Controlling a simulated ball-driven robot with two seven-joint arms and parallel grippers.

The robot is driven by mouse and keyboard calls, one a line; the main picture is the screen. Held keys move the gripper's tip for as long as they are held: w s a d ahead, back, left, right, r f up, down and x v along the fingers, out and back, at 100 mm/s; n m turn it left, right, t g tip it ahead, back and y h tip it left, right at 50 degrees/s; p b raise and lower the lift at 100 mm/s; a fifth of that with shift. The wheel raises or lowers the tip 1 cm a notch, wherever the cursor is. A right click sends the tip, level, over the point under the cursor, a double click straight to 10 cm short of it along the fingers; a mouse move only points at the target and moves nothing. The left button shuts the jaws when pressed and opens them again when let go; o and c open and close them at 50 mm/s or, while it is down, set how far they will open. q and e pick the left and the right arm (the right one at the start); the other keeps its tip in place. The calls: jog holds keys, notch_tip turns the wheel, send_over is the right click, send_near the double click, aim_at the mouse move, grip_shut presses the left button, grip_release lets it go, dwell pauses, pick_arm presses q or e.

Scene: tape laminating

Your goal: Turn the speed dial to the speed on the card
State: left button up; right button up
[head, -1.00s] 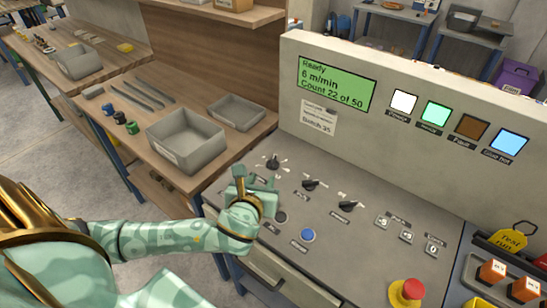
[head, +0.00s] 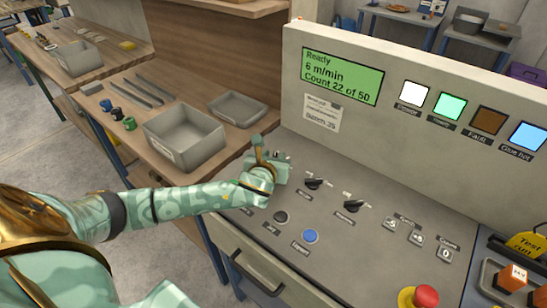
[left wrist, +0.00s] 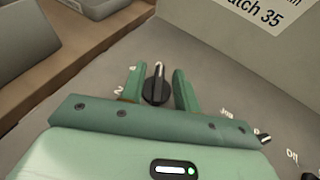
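The speed dial (left wrist: 156,88) is a black knob on the grey sloping panel, its white pointer mark facing up in the left wrist view. The numbers 2 and 4 show to its left. My left gripper (left wrist: 157,76) is open, one finger on each side of the knob, with small gaps visible. In the head view my left gripper (head: 276,162) hides the dial. The card (head: 322,113) is white, on the upright panel below the display. Its large line reads Batch 35; its smaller lines are unreadable. My right gripper is out of view.
The green display (head: 341,75) reads Ready, 6 m/min, Count 22 of 50. Two more black knobs (head: 317,183) (head: 354,204), a blue button (head: 310,236) and a red stop button (head: 424,296) are on the panel. A grey bin (head: 185,138) stands on the bench to the left.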

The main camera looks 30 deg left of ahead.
pick_arm(q)
grip_shut()
jog(key=shift+a+r+m+h+p, duration=0.1)
jog(key=shift+r+m+h+p, duration=0.05)
jog(key=shift+m+h+p, duration=0.8)
jog(key=m+h, duration=0.2)
jog(key=h, duration=0.1)
jog(key=shift+a+m+t, duration=0.15)
jog(key=shift+m+t, duration=0.2)
jog(key=shift+t, duration=0.05)
jog(key=m+h, duration=0.2)
jog(key=h, duration=0.1)
jog(key=shift+f+g, duration=0.2)
jog(key=shift+g, duration=0.1)
jog(key=shift+m+g+h+b, duration=0.4)
jog(key=shift+m+h+b, duration=0.6)
jog(key=shift+m+h, duration=0.55)
jog(key=shift+m, duration=0.05)
jog(key=shift+r+b, duration=0.1)
jog(key=shift+b, duration=0.2)
